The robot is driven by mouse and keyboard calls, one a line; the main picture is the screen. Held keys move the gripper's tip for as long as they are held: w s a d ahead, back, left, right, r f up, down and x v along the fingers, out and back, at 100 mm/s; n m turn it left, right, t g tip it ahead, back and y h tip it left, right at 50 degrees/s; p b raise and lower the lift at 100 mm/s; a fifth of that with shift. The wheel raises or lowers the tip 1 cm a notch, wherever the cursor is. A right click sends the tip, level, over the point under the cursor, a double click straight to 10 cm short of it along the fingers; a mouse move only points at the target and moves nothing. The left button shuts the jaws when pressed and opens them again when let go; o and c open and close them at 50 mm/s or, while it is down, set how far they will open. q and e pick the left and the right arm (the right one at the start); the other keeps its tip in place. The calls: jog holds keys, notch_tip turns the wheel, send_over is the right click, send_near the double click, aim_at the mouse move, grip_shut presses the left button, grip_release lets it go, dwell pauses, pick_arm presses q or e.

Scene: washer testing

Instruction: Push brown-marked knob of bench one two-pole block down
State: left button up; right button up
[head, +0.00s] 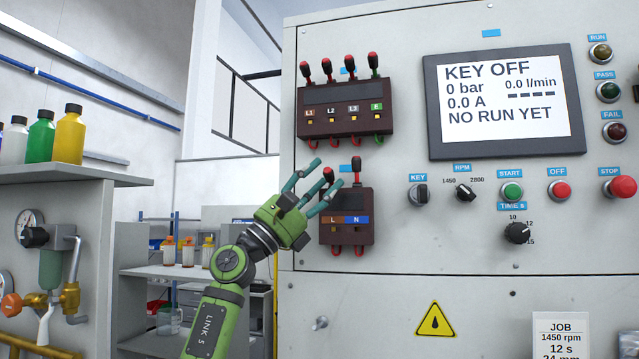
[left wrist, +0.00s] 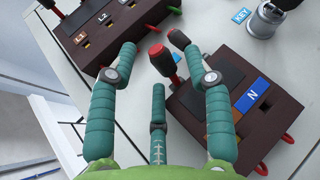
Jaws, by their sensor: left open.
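The two-pole block (head: 358,232) is a dark brown box on the grey panel, with a brown-orange L label and a blue N label. Its brown-marked knob (head: 328,174) is a red-tipped lever on the left, standing up. It also shows in the left wrist view (left wrist: 160,57). The blue-marked knob (head: 356,164) beside it is up too; it also shows in the left wrist view (left wrist: 178,39). My left gripper (head: 320,180) is open with three teal fingers spread in front of the block's upper left. Its fingers hide part of the block. My right gripper is out of view.
The four-pole block (head: 345,122) with several raised red knobs sits just above. The key switch (head: 418,194), rotary knobs and buttons lie to the right. The panel below the block is clear down to the warning triangle (head: 436,319). Shelves with bottles stand left.

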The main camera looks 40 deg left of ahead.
pick_arm(q)
jog(key=shift+w+f, duration=0.1)
jog(key=shift+f, duration=0.1)
jog(key=v, duration=0.8)
jog(key=shift+r, duration=0.15)
dwell(0.7)
